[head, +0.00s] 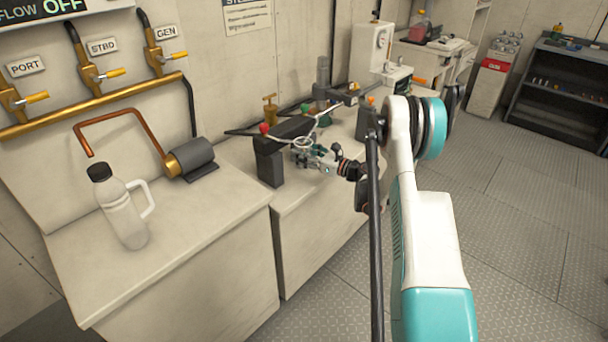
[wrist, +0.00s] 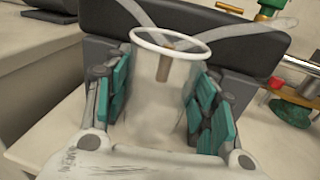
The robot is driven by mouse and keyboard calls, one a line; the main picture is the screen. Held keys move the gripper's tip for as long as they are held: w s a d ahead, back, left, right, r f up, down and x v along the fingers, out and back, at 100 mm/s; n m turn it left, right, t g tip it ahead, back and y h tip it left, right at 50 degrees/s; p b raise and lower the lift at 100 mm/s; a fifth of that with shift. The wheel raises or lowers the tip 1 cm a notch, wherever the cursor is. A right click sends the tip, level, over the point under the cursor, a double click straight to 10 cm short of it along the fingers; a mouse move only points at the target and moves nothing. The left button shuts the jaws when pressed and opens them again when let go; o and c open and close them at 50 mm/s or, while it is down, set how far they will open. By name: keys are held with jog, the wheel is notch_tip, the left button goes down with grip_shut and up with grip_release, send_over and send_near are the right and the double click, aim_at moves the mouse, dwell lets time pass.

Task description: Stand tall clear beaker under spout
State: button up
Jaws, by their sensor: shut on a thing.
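The tall clear beaker (wrist: 165,112) has a white rim and stands between the teal finger pads of my gripper (wrist: 165,90), which is shut on it. In the head view my gripper (head: 318,158) is at the middle, by a dark block on the second bench, and the beaker's white rim (head: 304,142) shows there. Whether the beaker's base touches the bench is hidden. The copper spout (head: 110,114) curves out from a grey pump on the left bench, its open end pointing down.
The dark block (head: 270,165) is beside my gripper. Brass valves (head: 95,75) line the wall. A red-knobbed fitting (wrist: 290,100) is right of my gripper.

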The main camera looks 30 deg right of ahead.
jog(key=shift+f+b, duration=1.05)
jog(key=shift+f, duration=2.5)
jog(key=shift+f, duration=0.15)
jog(key=o, duration=1.1)
jog(key=shift+s+d+r, duration=0.2)
jog(key=shift+s, duration=0.05)
jog(key=p+v, duration=0.4)
jog(key=v, duration=0.7)
jog(key=shift+s, duration=0.25)
